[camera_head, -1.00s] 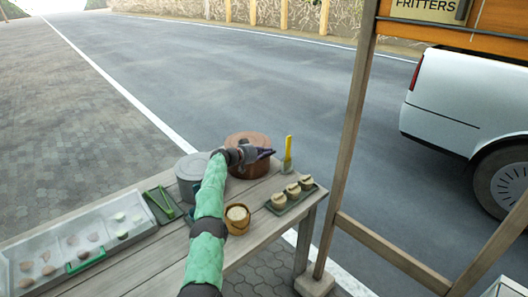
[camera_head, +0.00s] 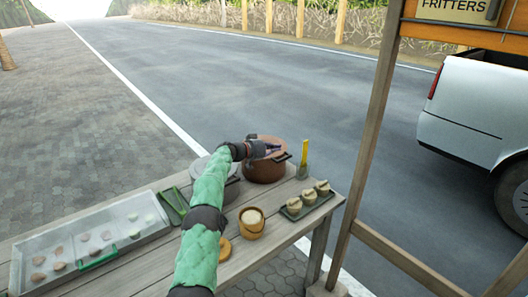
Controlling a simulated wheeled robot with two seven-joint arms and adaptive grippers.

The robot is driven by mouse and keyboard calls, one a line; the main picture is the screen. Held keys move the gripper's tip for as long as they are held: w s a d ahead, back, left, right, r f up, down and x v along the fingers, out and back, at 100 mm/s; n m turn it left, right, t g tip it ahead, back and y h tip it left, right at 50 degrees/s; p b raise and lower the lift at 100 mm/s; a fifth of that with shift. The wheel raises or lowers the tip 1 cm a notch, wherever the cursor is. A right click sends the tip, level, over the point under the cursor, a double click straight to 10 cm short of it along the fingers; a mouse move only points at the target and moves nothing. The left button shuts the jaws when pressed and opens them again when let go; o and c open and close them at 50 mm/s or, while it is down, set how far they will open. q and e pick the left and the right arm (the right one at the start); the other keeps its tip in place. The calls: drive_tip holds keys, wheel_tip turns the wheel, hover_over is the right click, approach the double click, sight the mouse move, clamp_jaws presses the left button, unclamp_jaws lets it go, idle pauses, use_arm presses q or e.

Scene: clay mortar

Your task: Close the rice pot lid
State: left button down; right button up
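A small brown pot (camera_head: 252,230) with pale, rice-like contents stands uncovered near the table's front edge. A flat round tan piece, perhaps its lid (camera_head: 225,249), lies to its left, partly hidden by my arm. A larger reddish-brown pot (camera_head: 264,173) stands farther back, its top apparently covered. My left arm, in a green sleeve, reaches over the table, and my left gripper (camera_head: 270,149) is over the top of the larger pot. Its fingers are too small and dark to tell whether they are open or touching the pot. My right gripper is out of view.
A grey pot (camera_head: 232,188) stands partly behind my arm. A wooden post (camera_head: 366,150) rises right.

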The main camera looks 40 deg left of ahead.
use_arm(q)
drive_tip(key=v, duration=0.6)
drive_tip(key=shift+d, duration=0.2)
drive_tip(key=shift+s, duration=0.1)
